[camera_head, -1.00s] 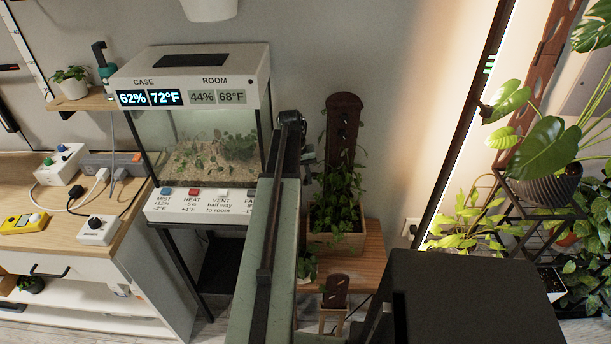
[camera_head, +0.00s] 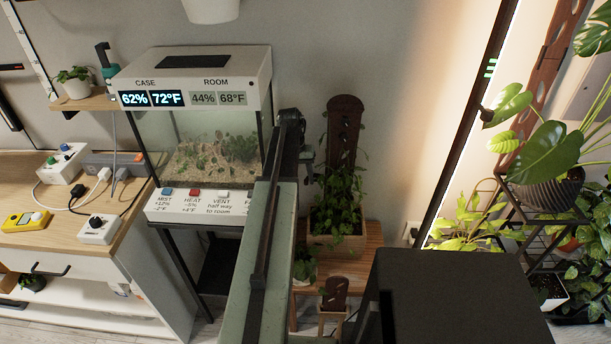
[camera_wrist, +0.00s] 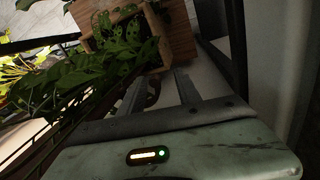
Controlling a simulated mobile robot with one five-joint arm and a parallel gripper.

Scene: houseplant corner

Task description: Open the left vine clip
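A tall dark-brown board (camera_head: 345,120) with dark slots stands in a wooden planter (camera_head: 350,241) full of leafy vine (camera_head: 338,197). The left vine clip cannot be made out in either view. My gripper (camera_wrist: 160,88) shows in the wrist view with its two fingers apart. Nothing is clearly held between them. A brown curved piece (camera_wrist: 153,91) shows between the fingers, but I cannot tell what it is or whether it touches. The planter (camera_wrist: 153,38) and vine (camera_wrist: 105,55) lie beyond the fingertips. In the head view my arm hides most of the gripper, left of the board.
The planter stands on a wooden bench (camera_head: 368,262). A glass case (camera_head: 215,125) stands at left. A plant rack (camera_head: 535,235) is at right. Bare wall (camera_head: 400,90) lies between.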

